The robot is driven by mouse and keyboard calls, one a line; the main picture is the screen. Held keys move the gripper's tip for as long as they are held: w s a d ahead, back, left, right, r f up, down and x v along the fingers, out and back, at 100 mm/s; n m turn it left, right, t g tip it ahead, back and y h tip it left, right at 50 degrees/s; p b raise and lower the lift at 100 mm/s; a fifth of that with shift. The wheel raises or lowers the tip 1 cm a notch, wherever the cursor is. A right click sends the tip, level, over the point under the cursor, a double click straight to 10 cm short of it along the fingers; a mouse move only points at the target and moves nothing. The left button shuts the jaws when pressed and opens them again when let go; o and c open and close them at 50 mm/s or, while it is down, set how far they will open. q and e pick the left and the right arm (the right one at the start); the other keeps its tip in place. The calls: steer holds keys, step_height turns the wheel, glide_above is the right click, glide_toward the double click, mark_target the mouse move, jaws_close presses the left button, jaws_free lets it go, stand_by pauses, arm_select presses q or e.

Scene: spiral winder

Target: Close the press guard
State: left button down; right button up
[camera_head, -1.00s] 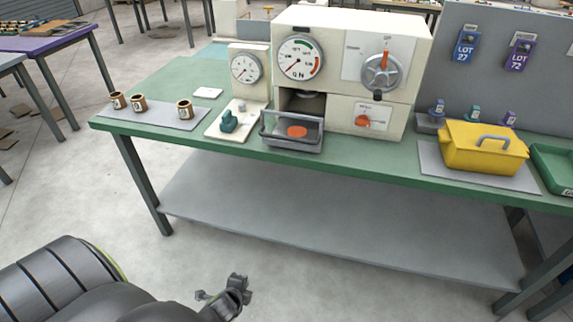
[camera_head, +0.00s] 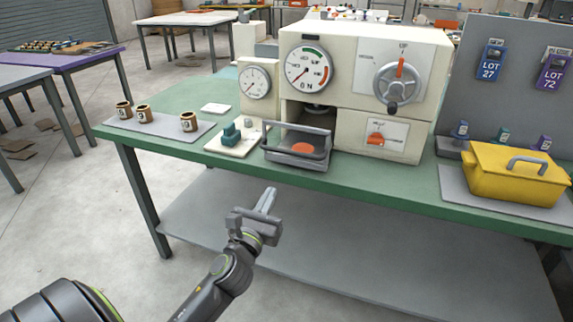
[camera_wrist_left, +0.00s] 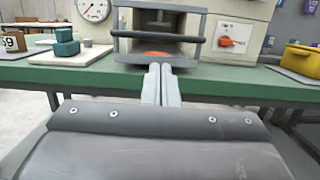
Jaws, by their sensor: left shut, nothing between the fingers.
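The cream press (camera_head: 345,42) stands on the green bench with a dark opening at its lower left. Its grey-framed guard (camera_head: 297,150) sits low at the front of the opening, and an orange disc (camera_head: 304,148) shows behind it. The guard's bar (camera_wrist_left: 157,35) crosses the opening in the left wrist view. My left gripper (camera_head: 268,199) is shut and empty, in front of the bench edge and below the guard. Its fingers (camera_wrist_left: 161,84) point at the guard in the left wrist view and appear apart from it. My right gripper is not in view.
On the green bench (camera_head: 190,100), several small cups (camera_head: 143,114) stand on a grey mat at left. A small gauge stand (camera_head: 256,88) is beside the press. A yellow bin (camera_head: 515,175) is at right. A grey lower shelf (camera_head: 330,270) lies under the bench.

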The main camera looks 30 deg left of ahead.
arm_select(q)
steer(key=x, duration=1.2)
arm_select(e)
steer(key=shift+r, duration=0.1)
arm_select(q)
steer(key=shift+w, duration=0.15)
